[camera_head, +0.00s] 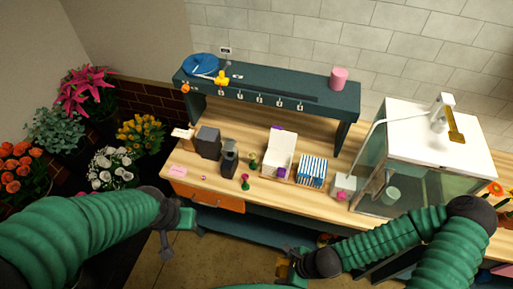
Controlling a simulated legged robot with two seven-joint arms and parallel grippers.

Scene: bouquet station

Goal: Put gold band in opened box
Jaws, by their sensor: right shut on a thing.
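My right gripper (287,267) is low in the middle, in front of the bench, shut on a small gold thing, which looks like the gold band (281,265). Its exact shape is too small to tell. A white box (281,153) stands on the bench with its lid raised, and something purple shows at it. The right gripper is well apart from this box, nearer to me and lower in the picture. My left gripper (181,236) is in front of the orange drawer, with its fingers apart and nothing seen between them.
A blue-and-white striped box (312,171) stands right of the white box. Dark containers (208,142) and small bottles stand left of it. A dark shelf (265,96) spans behind. A glass case (403,160) stands at right. Flowers fill the left.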

